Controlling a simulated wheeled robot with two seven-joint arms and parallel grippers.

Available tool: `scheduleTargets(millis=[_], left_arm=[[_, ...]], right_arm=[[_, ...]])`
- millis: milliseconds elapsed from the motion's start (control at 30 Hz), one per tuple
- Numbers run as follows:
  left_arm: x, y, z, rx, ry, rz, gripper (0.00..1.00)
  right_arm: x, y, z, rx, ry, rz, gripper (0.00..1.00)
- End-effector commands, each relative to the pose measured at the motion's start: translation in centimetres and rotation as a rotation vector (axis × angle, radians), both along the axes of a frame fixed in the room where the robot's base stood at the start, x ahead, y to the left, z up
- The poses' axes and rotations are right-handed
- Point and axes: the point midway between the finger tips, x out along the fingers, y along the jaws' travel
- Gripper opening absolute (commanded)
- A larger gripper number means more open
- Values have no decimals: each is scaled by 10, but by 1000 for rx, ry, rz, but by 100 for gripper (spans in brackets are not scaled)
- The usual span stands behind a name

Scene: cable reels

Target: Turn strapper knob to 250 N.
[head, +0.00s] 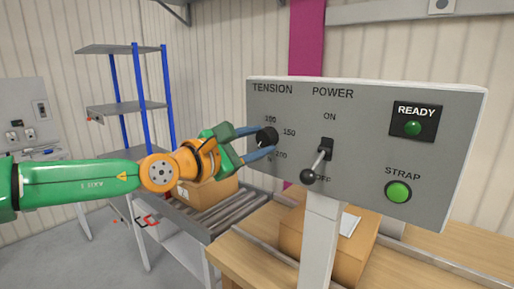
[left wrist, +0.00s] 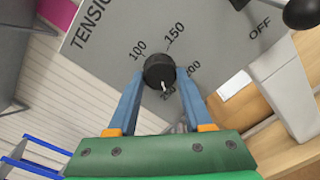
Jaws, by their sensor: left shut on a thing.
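The black tension knob (head: 266,136) sits on the left of the grey control panel (head: 365,100), under the word TENSION. My left gripper (head: 261,142) is shut on the knob, with one blue finger on each side. In the left wrist view the knob (left wrist: 156,68) lies between the fingertips (left wrist: 161,74). My right gripper is not in view.
A power lever (head: 320,158) with a black ball is right of the knob, tilted down toward OFF. A green READY lamp (head: 413,128) and green STRAP button (head: 398,191) are farther right. Cardboard boxes (head: 208,192) and a roller conveyor (head: 230,212) lie below and behind.

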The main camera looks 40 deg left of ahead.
Motion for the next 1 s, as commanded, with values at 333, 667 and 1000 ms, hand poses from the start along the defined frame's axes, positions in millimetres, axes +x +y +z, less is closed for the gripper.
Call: scheduleTargets(millis=[333,667,1000], left_arm=[[0,0,2,17,-4,0,0],[0,0,1,15,-2,0,80],[-7,1,-1,16,-5,1,80]], right_arm=[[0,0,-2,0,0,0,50],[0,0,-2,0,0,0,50],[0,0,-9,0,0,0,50]])
